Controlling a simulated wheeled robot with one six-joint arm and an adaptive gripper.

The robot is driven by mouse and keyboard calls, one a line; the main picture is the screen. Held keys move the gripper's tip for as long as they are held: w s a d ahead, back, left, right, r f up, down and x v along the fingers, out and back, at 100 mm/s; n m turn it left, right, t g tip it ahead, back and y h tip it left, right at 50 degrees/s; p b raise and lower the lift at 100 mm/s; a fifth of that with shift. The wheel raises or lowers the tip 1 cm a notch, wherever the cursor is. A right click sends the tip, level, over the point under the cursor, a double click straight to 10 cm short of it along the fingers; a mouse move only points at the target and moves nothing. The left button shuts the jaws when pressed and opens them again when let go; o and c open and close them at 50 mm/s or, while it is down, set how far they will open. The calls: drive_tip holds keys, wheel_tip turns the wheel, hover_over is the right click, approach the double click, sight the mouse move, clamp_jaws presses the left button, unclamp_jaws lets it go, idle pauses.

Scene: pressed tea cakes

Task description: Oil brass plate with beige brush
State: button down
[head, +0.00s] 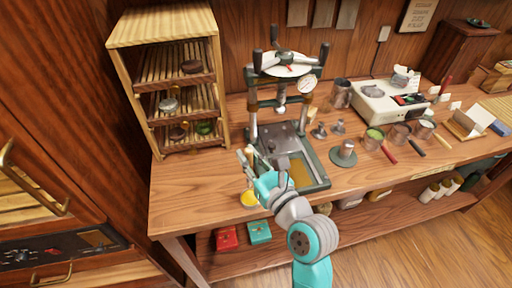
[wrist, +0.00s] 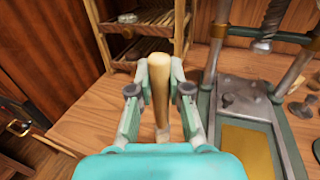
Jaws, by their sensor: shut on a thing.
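The brass plate (wrist: 247,150) lies flat in the base of the green press, to the right of my gripper in the wrist view. In the head view the brass plate (head: 302,176) is partly hidden behind my arm. My gripper (wrist: 160,98) is shut on the beige brush (wrist: 159,80), whose pale wooden handle stands nearly upright between the fingers. The brush's bristle end is hidden. In the head view my gripper (head: 247,160) is left of the press base, apart from the plate.
The press (head: 252,120) has upright posts beside the plate. A small yellow dish (head: 249,199) sits near the table's front edge. A wooden rack (head: 122,75) stands at the left. Metal pots, weights and a white scale (head: 378,113) stand at the right. The left front tabletop is clear.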

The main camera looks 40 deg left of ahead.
drive_tip(key=shift+f, duration=2.65)
drive_tip(key=shift+f, duration=0.55)
drive_tip(key=shift+r, duration=3.55)
